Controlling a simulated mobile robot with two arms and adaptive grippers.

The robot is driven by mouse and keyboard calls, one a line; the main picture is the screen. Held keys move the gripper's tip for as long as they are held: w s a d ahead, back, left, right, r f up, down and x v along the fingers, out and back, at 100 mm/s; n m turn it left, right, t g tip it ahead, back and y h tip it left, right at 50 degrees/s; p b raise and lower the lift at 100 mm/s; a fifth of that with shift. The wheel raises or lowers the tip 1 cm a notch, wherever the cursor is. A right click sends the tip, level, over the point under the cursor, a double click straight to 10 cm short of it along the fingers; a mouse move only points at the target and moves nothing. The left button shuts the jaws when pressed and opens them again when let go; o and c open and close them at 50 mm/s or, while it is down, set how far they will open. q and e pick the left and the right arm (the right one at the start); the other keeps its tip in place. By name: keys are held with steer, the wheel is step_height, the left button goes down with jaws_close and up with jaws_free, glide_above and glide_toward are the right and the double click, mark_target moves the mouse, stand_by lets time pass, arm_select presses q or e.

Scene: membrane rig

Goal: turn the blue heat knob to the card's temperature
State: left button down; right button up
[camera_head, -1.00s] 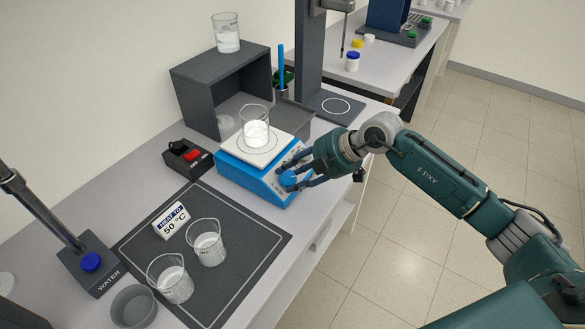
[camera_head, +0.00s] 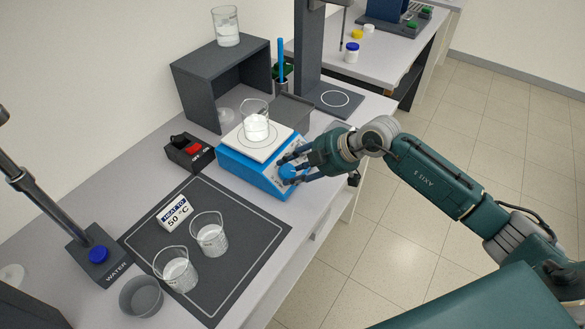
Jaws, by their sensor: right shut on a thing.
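The blue heat knob (camera_head: 288,172) is on the sloped front of the blue hotplate (camera_head: 240,171). My right gripper (camera_head: 291,173) comes in from the right and is shut on the knob, its fingers on either side. The knob's pointer and scale are too small to read. A glass beaker with white contents (camera_head: 256,124) stands on the hotplate's white top. The card (camera_head: 174,213) reads "HEAT TO 50 °C" and lies tilted on the dark mat (camera_head: 240,233). My left gripper is not in view.
Two beakers (camera_head: 209,238) (camera_head: 176,270) with white contents stand on the mat, near a grey bowl (camera_head: 141,297). A black box with a red switch (camera_head: 189,152) sits left of the hotplate. A water tap (camera_head: 94,256) stands at left. A grey shelf (camera_head: 190,98) is behind.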

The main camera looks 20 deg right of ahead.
steer(key=o, duration=1.1)
steer(key=shift+s+d+f, duration=0.1)
steer(key=shift+s+f, duration=0.05)
steer(key=shift+f, duration=0.05)
steer(key=shift+r, duration=0.1)
steer(key=shift+d+r, duration=0.15)
steer(key=shift+r, duration=0.1)
steer(key=v, duration=1.1)
steer(key=shift+s+r, duration=0.1)
steer(key=shift+s, duration=0.05)
